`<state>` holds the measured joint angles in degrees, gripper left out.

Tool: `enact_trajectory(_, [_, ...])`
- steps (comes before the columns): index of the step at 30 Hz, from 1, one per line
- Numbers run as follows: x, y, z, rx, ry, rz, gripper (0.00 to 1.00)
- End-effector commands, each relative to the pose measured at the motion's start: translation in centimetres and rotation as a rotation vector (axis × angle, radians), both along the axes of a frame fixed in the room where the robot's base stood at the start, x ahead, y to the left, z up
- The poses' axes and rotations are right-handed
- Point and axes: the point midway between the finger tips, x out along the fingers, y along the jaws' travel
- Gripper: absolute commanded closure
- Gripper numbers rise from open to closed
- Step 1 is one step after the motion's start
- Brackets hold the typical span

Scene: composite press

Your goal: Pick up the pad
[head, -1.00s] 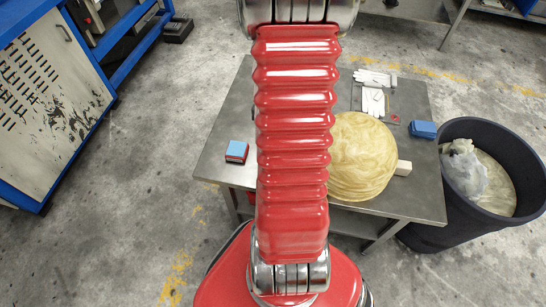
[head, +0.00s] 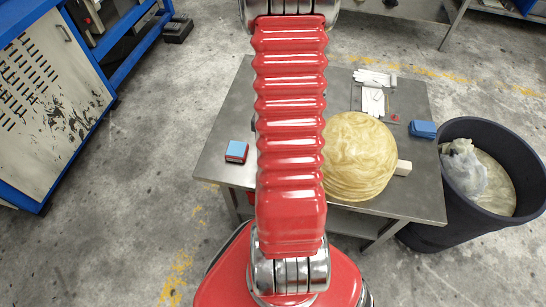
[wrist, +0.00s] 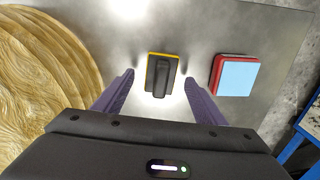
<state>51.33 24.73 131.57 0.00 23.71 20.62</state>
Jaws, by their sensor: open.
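A small yellow block with a black grip on top (wrist: 161,75) lies on the metal table in the wrist view. It may be the pad. My gripper (wrist: 158,77) is open, with its two purple fingers apart on either side of the block in the picture. I cannot tell how high the fingers are above the table. A red block with a light blue top (wrist: 235,76) lies to the right of the fingers. It also shows left of my arm in the head view (head: 236,150). The yellow block is hidden behind my arm there.
A large yellowish dome (head: 359,157) sits on the table (head: 222,119), close to the left finger in the wrist view. White gloves (head: 373,100), a blue block (head: 423,130) and a pale block (head: 402,168) are also there. A dark bin (head: 480,131) stands at the right.

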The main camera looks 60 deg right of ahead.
Motion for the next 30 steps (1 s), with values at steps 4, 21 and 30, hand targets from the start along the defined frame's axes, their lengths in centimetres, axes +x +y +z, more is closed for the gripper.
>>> enact_trajectory(4, [0.0,0.0,-1.5,0.002,0.002,0.0,0.35])
enact_trajectory(21, [0.0,0.0,-2.1,-0.001,0.0,0.0,0.35])
enact_trajectory(30, [0.0,0.0,-2.1,0.0,0.0,0.0,0.48])
